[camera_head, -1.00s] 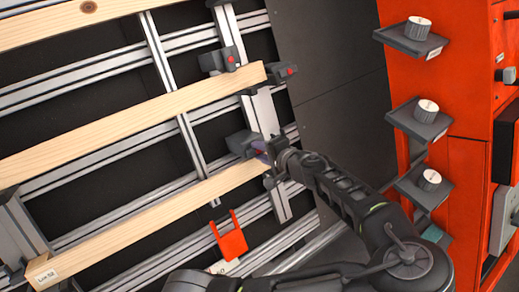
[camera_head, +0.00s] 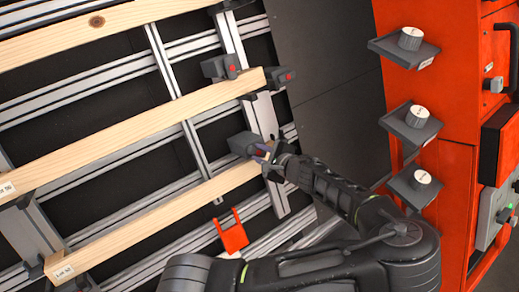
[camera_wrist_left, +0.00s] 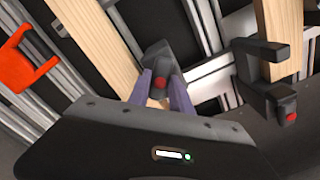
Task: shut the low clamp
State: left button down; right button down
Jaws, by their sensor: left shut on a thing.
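The low clamp (camera_head: 241,143) is a dark grey block at the right end of the lowest pale wooden beam (camera_head: 165,222) in the head view. In the left wrist view the clamp (camera_wrist_left: 156,54) has a red-tipped part between my fingers. My left gripper (camera_head: 264,155) is at this clamp; its two purple fingers (camera_wrist_left: 161,92) are shut on that part. The fingers and wrist hide some of the clamp, so I cannot tell how far it is closed. My right gripper is not in view.
Another clamp (camera_head: 280,76) with a red tip is at the middle beam's end (camera_head: 140,135). A red bracket (camera_head: 232,235) sits on the rails below. At the right, an orange cabinet (camera_head: 450,165) carries several shelves with round knobs (camera_head: 417,116).

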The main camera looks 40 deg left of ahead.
pick_arm(q)
jog(key=shift+r+m+p, duration=0.1)
jog(key=shift+m+p, duration=0.2)
jog(key=shift+p, duration=0.05)
jog(key=m+p, duration=0.4)
jog(key=shift+r+m, duration=0.2)
jog(key=shift+m, duration=0.2)
jog(key=shift+f+m+p, duration=0.1)
jog(key=shift+m+p, duration=0.45)
jog(key=shift+m, duration=0.05)
jog(key=shift+f+m, duration=0.1)
jog(key=shift+m, duration=0.2)
jog(key=shift+f, duration=0.15)
